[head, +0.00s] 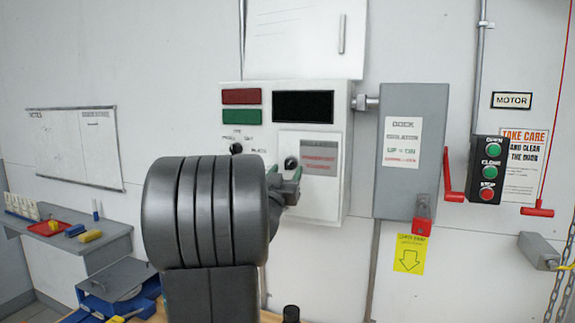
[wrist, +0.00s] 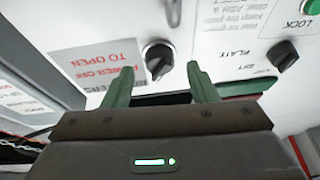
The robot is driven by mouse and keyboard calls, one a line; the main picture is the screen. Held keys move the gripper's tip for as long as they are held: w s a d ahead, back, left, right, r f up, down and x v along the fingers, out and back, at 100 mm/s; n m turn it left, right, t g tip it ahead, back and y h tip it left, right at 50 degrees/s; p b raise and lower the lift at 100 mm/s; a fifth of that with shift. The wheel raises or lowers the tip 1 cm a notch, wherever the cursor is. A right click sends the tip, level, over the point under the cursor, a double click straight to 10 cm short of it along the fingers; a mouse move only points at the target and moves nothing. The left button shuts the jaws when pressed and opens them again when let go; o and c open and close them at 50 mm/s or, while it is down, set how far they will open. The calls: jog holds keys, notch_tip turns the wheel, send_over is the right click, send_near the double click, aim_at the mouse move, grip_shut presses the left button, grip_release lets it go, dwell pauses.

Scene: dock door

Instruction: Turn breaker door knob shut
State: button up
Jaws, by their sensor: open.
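The breaker door (head: 320,177) is a small grey panel with a red-lettered label, low on the white control box. It looks closed against the box. Its black round knob (head: 291,162) is at the panel's left edge, just beyond my gripper (head: 285,177). In the wrist view, turned over, the knob (wrist: 157,58) has a raised ridge running nearly upright, slightly tilted. My gripper (wrist: 160,72) is open, with one green finger on each side of the knob in the picture. No contact shows. I cannot tell whether the fingertips reach around the knob's depth.
A second black knob (head: 236,148) sits higher left on the box, below red and green blocks. A grey dock box (head: 408,180) with a red lever (head: 453,180) stands right. A push-button station (head: 488,170) is further right. A shelf (head: 80,240) is left.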

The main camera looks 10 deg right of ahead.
jog(key=shift+x, duration=0.95)
jog(key=shift+c, duration=0.2)
jog(key=c, duration=0.9)
jog(key=shift+c, duration=0.2)
jog(key=shift+n+y, duration=0.4)
jog(key=shift+n, duration=0.1)
jog(key=n+y, duration=0.1)
jog(key=n, duration=0.2)
jog(key=shift+s+d+n+t+y+b, duration=0.1)
jog(key=shift+s+n+t+y+b, duration=0.05)
jog(key=shift+n+t+y+b, duration=0.25)
jog(key=shift+d+r+n+y+b, duration=0.15)
jog(key=shift+n+y, duration=0.35)
jog(key=shift+n, duration=0.7)
jog(key=shift+a+f+n+y+b, duration=0.15)
jog(key=shift+n+y, duration=0.35)
jog(key=shift+n, duration=0.7)
jog(key=shift+d+r, duration=0.1)
